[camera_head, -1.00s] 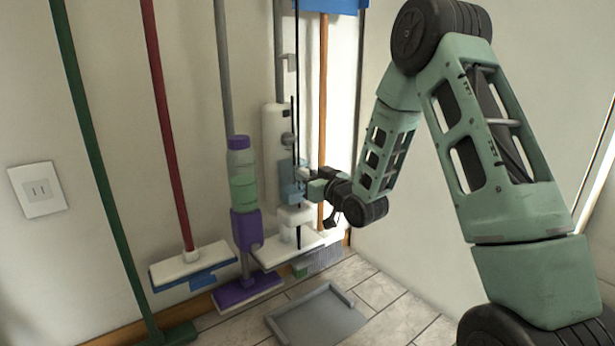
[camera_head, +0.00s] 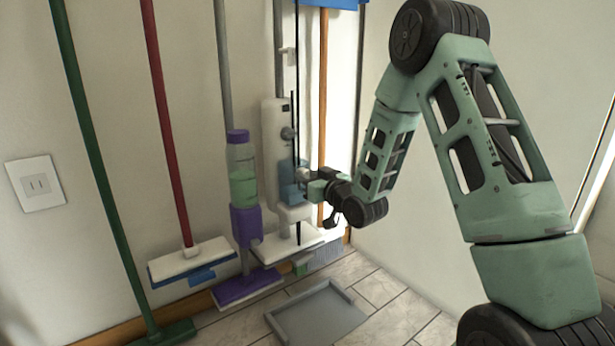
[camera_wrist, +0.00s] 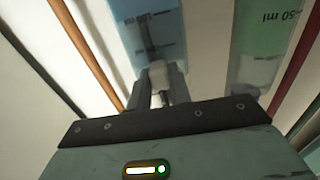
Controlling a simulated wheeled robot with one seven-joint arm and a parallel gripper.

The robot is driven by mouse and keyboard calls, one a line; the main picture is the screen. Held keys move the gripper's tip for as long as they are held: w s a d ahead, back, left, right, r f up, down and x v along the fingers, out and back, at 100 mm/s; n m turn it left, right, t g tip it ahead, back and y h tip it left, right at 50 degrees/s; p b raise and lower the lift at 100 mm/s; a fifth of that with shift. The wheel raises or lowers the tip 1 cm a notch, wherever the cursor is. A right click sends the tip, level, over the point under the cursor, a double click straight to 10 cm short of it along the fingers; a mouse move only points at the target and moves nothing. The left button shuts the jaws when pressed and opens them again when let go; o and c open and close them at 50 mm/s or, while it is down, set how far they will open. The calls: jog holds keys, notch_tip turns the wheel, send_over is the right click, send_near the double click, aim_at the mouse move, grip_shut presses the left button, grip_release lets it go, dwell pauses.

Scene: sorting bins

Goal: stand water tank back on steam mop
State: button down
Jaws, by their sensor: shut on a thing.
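The steam mop (camera_head: 271,135) stands against the wall, with a tall white body, a grey pole and a flat white foot. The translucent blue water tank (camera_head: 289,194) is at the front of its lower body, just above the white lower housing. I cannot tell if the tank is seated or slightly in front. In the wrist view, the fingers (camera_wrist: 159,93) are shut on a pale knob at the near end of the water tank (camera_wrist: 150,35), which has dark level marks.
A spray mop with a green bottle and purple parts (camera_head: 243,180) stands close on the left. A red-handled mop (camera_head: 166,115) and a green pole (camera_head: 92,150) are further left. An orange pole (camera_head: 322,110) is close behind my gripper. A grey dustpan (camera_head: 315,312) lies on the tiles.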

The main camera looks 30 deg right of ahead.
jog(key=shift+f, duration=0.35)
jog(key=c, duration=1.6)
grip_release()
jog(key=shift+r, duration=0.2)
notch_tip(320, 180, up, 3)
jog(key=shift+f+p, duration=0.1)
jog(key=shift+p, duration=0.85)
jog(key=o, duration=0.5)
jog(key=shift+o, duration=0.2)
jog(key=shift+s, duration=0.1)
